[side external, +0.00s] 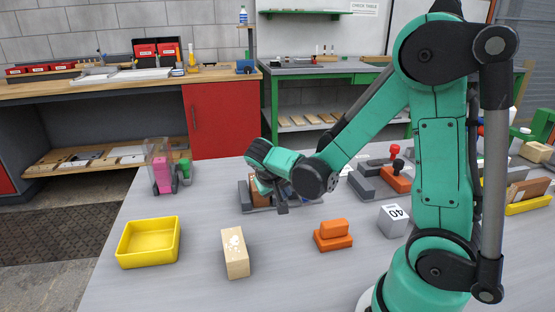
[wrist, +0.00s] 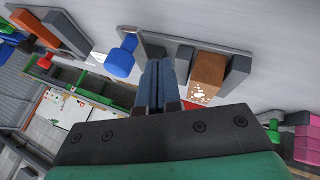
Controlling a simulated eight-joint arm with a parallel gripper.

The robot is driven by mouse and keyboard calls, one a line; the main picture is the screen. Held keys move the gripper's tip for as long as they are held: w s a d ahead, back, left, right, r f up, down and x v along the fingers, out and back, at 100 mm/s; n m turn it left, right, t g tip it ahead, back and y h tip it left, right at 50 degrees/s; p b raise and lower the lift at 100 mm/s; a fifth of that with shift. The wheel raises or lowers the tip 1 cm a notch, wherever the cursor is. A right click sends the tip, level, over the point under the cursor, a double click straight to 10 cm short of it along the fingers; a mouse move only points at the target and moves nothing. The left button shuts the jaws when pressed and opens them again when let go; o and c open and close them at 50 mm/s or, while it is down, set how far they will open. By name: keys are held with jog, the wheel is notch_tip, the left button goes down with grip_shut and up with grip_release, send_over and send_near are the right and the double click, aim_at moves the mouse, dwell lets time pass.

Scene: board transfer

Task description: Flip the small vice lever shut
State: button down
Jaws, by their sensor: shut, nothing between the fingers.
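A grey vice (side external: 245,197) stands mid-table, with a brown block in its jaws; it also shows in the wrist view (wrist: 238,76). Its blue-knobbed lever (wrist: 121,63) shows at the left end of the vice in the wrist view. My gripper (side external: 281,208) hides much of that vice in the side view. In the wrist view my gripper (wrist: 156,66) is shut and empty, its fingertips between the blue knob and the brown block (wrist: 208,70). I cannot tell whether the fingers touch the lever.
A second grey vice (side external: 361,187) with an orange block and a red-knobbed lever (side external: 395,152) stands to the right. A yellow tray (side external: 148,258), a pale block (side external: 235,254), an orange piece (side external: 333,240) and a white cube (side external: 392,221) lie nearer. A pink object (side external: 162,174) stands at left.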

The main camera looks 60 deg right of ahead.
jog(key=shift+s+d, duration=0.35)
jog(key=shift+d, duration=0.2)
jog(key=shift+s+d, duration=0.3)
jog(key=shift+d, duration=0.2)
